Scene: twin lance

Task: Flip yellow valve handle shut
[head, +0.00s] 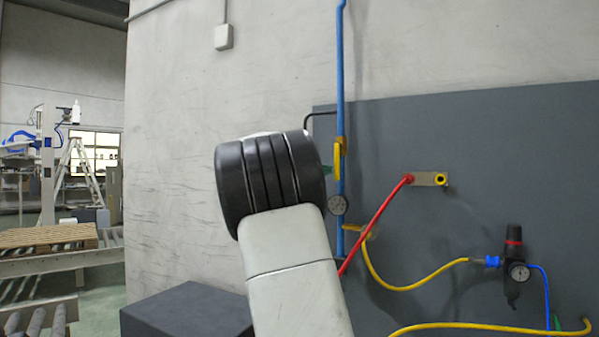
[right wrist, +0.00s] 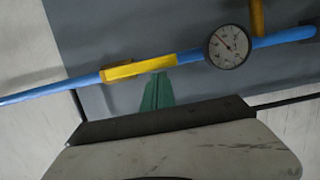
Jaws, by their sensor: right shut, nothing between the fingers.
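The yellow valve handle (head: 338,158) is on the vertical blue pipe (head: 340,60), lying along the pipe. In the right wrist view the handle (right wrist: 138,68) also lies in line with the pipe (right wrist: 50,92). My right gripper (head: 327,171) is mostly hidden behind my own dark wrist; only a green fingertip shows, beside the handle. In the right wrist view its green fingers (right wrist: 157,92) are together and empty, tips close to the handle's lower edge. Whether they touch it I cannot tell. My left gripper is not in view.
A round gauge (head: 336,205) sits on the pipe below the handle, with another yellow part (head: 355,229) lower down. A dark box (head: 190,312) stands lower left.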

